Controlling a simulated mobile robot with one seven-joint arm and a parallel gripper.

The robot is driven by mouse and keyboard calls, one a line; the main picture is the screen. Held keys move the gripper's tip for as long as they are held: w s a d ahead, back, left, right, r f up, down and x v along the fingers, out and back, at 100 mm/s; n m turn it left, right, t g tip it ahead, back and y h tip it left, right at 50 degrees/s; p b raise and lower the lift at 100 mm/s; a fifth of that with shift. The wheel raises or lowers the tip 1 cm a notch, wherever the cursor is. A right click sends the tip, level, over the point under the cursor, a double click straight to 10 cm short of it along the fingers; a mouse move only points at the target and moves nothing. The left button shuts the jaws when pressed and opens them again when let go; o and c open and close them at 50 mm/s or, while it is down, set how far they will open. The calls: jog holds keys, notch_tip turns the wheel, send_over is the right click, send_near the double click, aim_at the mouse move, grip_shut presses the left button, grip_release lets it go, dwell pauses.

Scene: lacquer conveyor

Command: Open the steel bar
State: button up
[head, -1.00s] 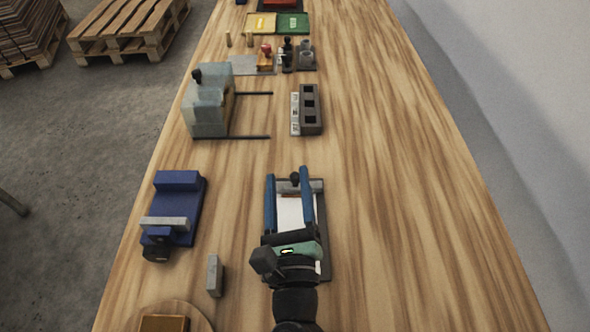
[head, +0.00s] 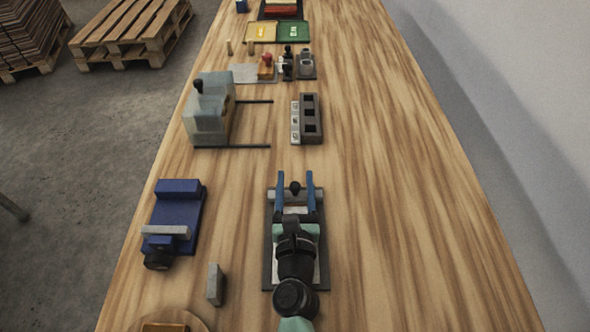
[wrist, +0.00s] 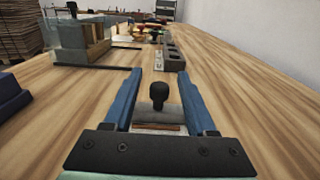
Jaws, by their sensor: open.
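A grey steel bar (head: 319,194) with a black knob (head: 295,187) lies across the far end of a dark board (head: 268,270) with a pale sheet on it. In the wrist view, the bar (wrist: 160,114) shows with its knob (wrist: 158,92) standing up in the middle. My gripper (head: 296,174) is open and points away along the table. Its two blue fingers stand on either side of the knob, with a gap on both sides. In the wrist view, the fingertips (wrist: 160,72) reach past the knob. My arm hides much of the board.
A blue fixture (head: 180,211) with a pale bar stands to the left, near a small grey block (head: 215,284). A clear box (head: 207,118) with two dark rods and a dark slotted block (head: 311,120) stand farther on. The table's right side is clear.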

jog(key=shift+w, duration=1.3)
grip_shut()
dwell(0.5)
